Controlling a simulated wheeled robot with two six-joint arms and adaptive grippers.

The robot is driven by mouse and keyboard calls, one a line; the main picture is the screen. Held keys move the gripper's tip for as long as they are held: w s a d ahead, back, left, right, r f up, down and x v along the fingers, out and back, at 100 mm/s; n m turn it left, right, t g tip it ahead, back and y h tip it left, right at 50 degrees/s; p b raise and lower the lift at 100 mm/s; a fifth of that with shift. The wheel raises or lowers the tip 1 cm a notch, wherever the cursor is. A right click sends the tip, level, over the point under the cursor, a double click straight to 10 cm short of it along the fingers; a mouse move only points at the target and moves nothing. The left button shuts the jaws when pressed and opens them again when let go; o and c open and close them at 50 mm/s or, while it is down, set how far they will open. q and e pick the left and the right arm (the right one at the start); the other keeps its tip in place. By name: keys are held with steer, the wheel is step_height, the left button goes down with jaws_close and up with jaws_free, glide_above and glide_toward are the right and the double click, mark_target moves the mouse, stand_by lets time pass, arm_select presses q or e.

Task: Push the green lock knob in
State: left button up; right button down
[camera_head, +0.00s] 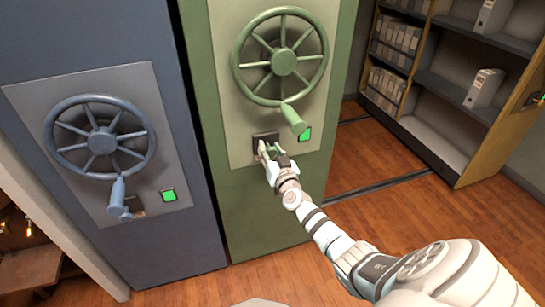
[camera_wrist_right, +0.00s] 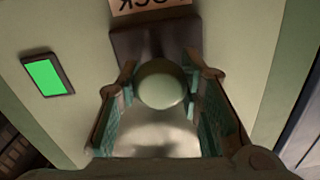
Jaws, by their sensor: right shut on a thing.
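The green lock knob (camera_wrist_right: 162,84) shows in the right wrist view as a pale green round end, in front of a dark mounting plate (camera_wrist_right: 155,38). A label above it is partly cut off, with "OCK" readable. My right gripper (camera_head: 269,150) is at the dark plate low on the green door's panel in the head view. Its two fingers (camera_wrist_right: 160,105) stand on either side of the knob and are shut on it. In the head view the fingers mostly hide the knob. My left gripper is not in view.
The green door (camera_head: 262,205) carries a handwheel (camera_head: 284,62) with a crank handle (camera_head: 293,118) hanging just above my right gripper. A lit green indicator (camera_head: 305,134) is beside it. A blue door (camera_head: 165,245) stands left, shelves with binders (camera_head: 484,87) right.

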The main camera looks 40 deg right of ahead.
steer(key=c, duration=1.4)
jaws_free()
steer(key=shift+r, duration=0.15)
steer(key=o, duration=0.3)
steer(key=shift+w, duration=0.2)
steer(key=shift+s, duration=0.15)
steer(key=v, duration=1.1)
steer(key=shift+s+a, duration=0.15)
steer(key=shift+s, duration=0.2)
